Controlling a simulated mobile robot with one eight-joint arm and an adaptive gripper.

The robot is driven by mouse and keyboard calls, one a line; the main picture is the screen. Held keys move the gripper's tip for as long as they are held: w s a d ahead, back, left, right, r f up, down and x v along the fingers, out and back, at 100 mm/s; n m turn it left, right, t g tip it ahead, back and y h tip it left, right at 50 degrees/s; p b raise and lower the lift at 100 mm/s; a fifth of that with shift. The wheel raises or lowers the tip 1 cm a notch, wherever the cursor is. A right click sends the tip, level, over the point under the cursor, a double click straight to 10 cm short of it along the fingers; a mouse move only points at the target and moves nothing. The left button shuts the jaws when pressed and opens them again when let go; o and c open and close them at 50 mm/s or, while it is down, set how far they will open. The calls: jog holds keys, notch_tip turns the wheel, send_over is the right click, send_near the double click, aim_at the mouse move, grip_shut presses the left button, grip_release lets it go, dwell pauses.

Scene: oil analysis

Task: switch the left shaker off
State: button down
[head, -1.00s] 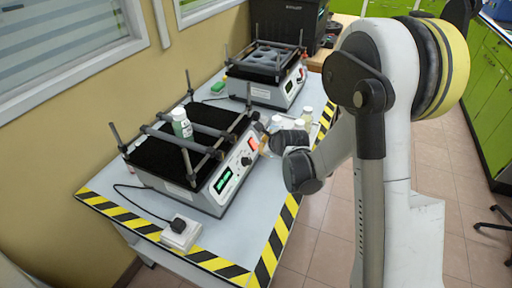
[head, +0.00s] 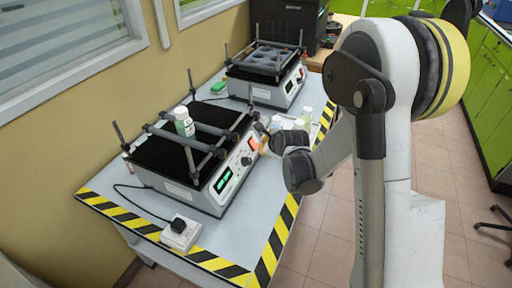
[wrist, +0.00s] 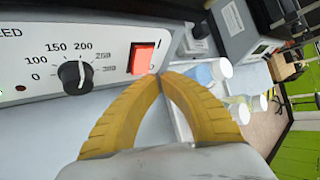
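The left shaker (head: 180,191) is the nearer one on the table, with a black platform, metal bars and a white-capped bottle (head: 184,122) on top. Its green display (head: 222,180) is lit. Its red rocker switch (head: 253,143) is on the front panel, and the wrist view shows it closely (wrist: 142,58), right of a black speed knob (wrist: 75,75). My gripper (head: 263,135) is at the panel beside the switch. In the wrist view its yellow fingers meet at the tips (wrist: 163,77), empty, just below and right of the switch. I cannot tell whether they touch the panel.
A second shaker (head: 265,92) stands farther back on the table. Several capped bottles (head: 300,125) stand right of the near shaker, close to my gripper. A white power socket (head: 180,234) with a black plug is at the table's front. Striped tape marks the edges.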

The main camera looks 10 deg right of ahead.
jog(key=shift+w+a+f, duration=0.2)
jog(key=shift+a+f, duration=0.05)
jog(key=shift+a, duration=0.05)
jog(key=shift+w+a+f, duration=0.15)
jog(key=shift+a, duration=0.05)
dwell(0.8)
jog(key=shift+d, duration=0.1)
jog(key=shift+s+d+r, duration=0.35)
jog(key=shift+d+r, duration=0.05)
dwell(0.4)
jog(key=s+d+r+p, duration=0.1)
jog(key=s+d+r, duration=0.1)
jog(key=d+r, duration=0.1)
jog(key=shift+s+d+p, duration=0.2)
jog(key=shift+p, duration=0.2)
dwell(0.4)
